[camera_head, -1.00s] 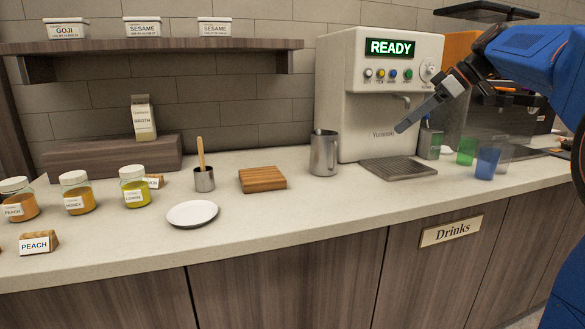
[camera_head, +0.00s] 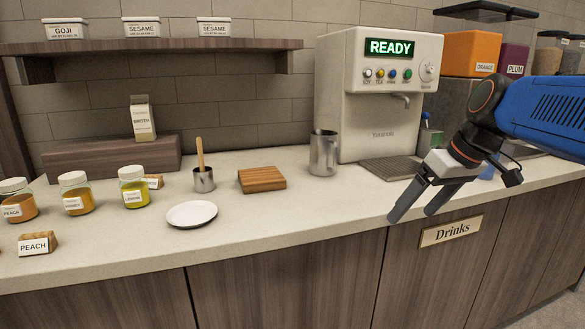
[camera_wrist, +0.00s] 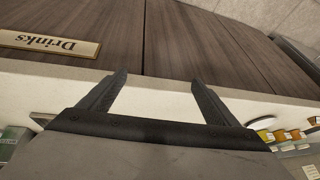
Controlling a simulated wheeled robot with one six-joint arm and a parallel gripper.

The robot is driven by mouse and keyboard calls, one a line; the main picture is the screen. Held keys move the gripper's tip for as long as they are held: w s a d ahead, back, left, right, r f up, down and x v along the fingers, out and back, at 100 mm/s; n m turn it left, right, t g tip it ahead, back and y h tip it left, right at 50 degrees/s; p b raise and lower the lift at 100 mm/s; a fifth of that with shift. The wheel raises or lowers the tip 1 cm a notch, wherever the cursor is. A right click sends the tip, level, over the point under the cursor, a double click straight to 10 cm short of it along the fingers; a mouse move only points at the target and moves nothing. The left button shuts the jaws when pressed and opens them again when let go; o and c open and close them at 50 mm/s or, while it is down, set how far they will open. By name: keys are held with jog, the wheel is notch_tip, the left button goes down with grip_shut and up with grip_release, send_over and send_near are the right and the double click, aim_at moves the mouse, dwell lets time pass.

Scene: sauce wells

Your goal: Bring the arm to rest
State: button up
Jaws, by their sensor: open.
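My gripper (camera_head: 410,212) is at the right in the head view, in front of the counter's front edge and left of the Drinks sign. Its two fingers are spread apart and point down and to the left, with nothing between them. In the wrist view, my gripper (camera_wrist: 157,90) shows both fingers apart over the counter edge, with the cabinet doors beyond. My forearm comes in from the right and hides part of the counter behind it.
The counter (camera_head: 290,225) carries a dispenser (camera_head: 360,125) reading READY, a steel pitcher (camera_head: 323,155), a wooden board (camera_head: 262,179), a white plate (camera_head: 191,214) and several jars. The Drinks sign (camera_head: 451,231) is on the cabinet front. Free air lies before the cabinets.

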jog(key=s+d+f+m+h, duration=0.2)
jog(key=s+f+m+h, duration=0.1)
jog(key=s+f, duration=1.4)
jog(key=shift+s+d+f+m+t, duration=0.2)
jog(key=shift+f+m+t, duration=0.2)
jog(key=shift+f+m, duration=0.4)
jog(key=shift+r, duration=0.1)
